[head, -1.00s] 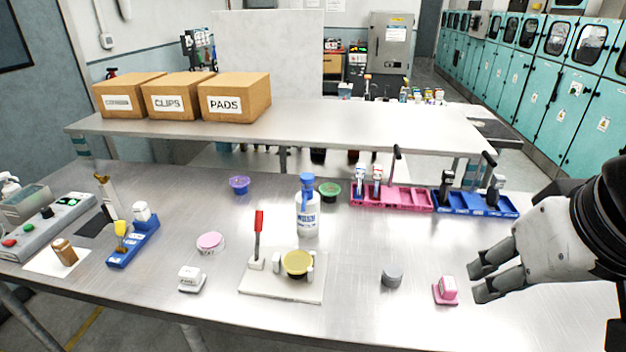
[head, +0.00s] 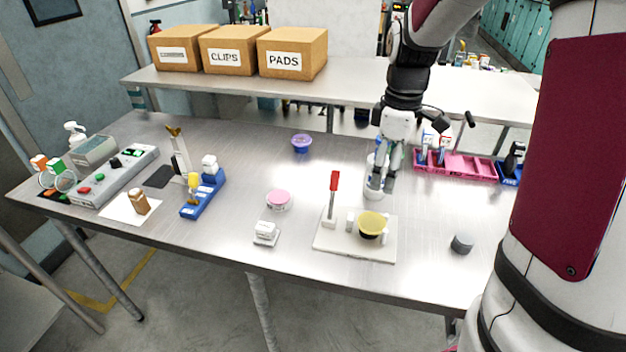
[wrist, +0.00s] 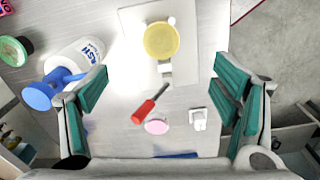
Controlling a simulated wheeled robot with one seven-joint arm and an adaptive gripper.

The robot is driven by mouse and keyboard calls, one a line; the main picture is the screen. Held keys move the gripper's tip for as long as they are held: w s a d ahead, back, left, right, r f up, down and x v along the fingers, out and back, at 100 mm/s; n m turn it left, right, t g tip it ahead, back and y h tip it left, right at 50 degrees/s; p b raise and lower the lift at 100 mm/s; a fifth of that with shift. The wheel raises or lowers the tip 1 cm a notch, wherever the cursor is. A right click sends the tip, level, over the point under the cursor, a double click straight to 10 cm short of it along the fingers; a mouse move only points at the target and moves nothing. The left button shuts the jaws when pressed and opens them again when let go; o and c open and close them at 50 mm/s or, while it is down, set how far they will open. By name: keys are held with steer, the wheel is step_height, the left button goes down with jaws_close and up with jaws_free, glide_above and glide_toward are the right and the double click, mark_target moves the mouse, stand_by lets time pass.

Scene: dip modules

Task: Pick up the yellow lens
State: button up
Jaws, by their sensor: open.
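The yellow lens (head: 371,222) is a round yellow disc seated in a small clamp fixture on a pale base plate (head: 330,240), beside an upright red-handled lever (head: 333,183). In the wrist view the lens (wrist: 160,40) lies near the top, left of the middle of the space between the fingers. My gripper (head: 382,188) is open and empty, above the bench just behind the lens, apart from it. Its teal-padded fingers (wrist: 160,88) are spread wide in the wrist view. The gripper partly hides a white bottle in the head view.
The wash bottle (wrist: 72,68) with a blue top stands close to the left finger. A pink-lidded jar (head: 278,199), a white block (head: 265,231) and a grey cylinder (head: 462,242) stand around the plate. A pink rack (head: 455,167) is at the back right.

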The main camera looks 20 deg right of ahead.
steer(key=p, duration=0.1)
glide_toward(372, 222)
step_height(372, 222, down, 8)
steer(key=shift+w+d, duration=0.15)
steer(key=c, duration=1)
